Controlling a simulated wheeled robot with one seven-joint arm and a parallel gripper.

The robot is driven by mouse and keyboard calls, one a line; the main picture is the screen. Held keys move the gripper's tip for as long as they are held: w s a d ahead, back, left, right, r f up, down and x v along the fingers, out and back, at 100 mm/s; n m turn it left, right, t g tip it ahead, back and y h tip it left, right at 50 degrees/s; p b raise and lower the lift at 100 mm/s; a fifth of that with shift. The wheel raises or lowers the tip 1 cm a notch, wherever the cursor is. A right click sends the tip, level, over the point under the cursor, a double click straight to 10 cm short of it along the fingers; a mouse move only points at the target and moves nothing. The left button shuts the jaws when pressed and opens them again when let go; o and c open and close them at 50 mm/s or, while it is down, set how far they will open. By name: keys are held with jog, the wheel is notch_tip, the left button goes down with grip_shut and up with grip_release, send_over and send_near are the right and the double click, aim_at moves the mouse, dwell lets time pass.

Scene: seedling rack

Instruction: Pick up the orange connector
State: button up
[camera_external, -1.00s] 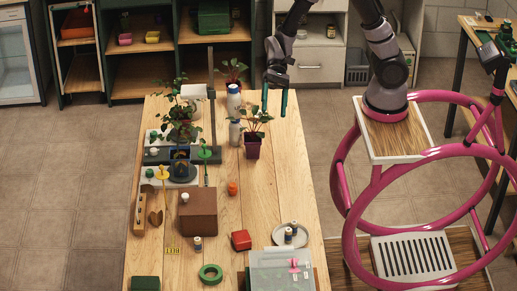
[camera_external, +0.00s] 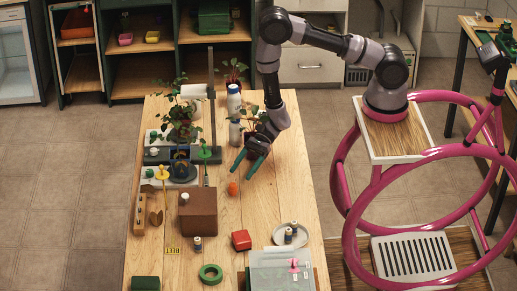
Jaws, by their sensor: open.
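The orange connector (camera_external: 232,188) is a small upright piece on the wooden table (camera_external: 270,205), right of the brown box. My gripper (camera_external: 241,174) is open and points down and to the left, with its teal fingertips just above and behind the connector in the picture. Nothing shows between the fingers. Whether a fingertip touches the connector cannot be told from this view.
The brown box (camera_external: 198,212) stands close on the left. A red block (camera_external: 241,240), a plate with small bottles (camera_external: 291,233) and a green ring (camera_external: 210,273) lie nearer. Potted plants (camera_external: 180,125) and a white bottle (camera_external: 234,100) stand behind. Bare table lies to the right.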

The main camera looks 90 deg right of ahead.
aim_at(233, 184)
jog(key=shift+x, duration=3.55)
jog(key=shift+f, duration=0.1)
grip_shut()
